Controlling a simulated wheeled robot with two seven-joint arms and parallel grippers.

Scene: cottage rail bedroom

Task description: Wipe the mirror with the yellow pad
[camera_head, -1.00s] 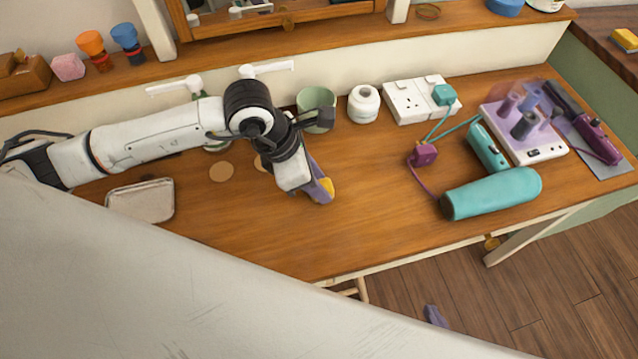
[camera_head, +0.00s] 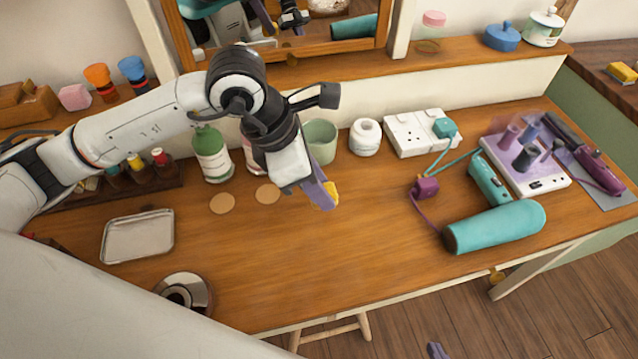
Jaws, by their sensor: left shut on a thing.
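My left gripper (camera_head: 317,190), with purple fingers, is shut on the yellow pad (camera_head: 332,194). It holds the pad above the middle of the wooden table, and the fingers hide part of the pad. The mirror (camera_head: 345,36) has a wooden frame and stands on the back shelf at the top of the view, cut off by the upper edge. The pad is apart from the mirror, in front of it and lower. A small purple tip (camera_head: 436,350) at the bottom edge looks like a finger of my right gripper; its jaws cannot be made out.
Behind my left gripper stand a green cup (camera_head: 321,141), a white jar (camera_head: 365,137) and a green bottle (camera_head: 212,153). A metal tray (camera_head: 138,235) lies left. The table's front middle is clear.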

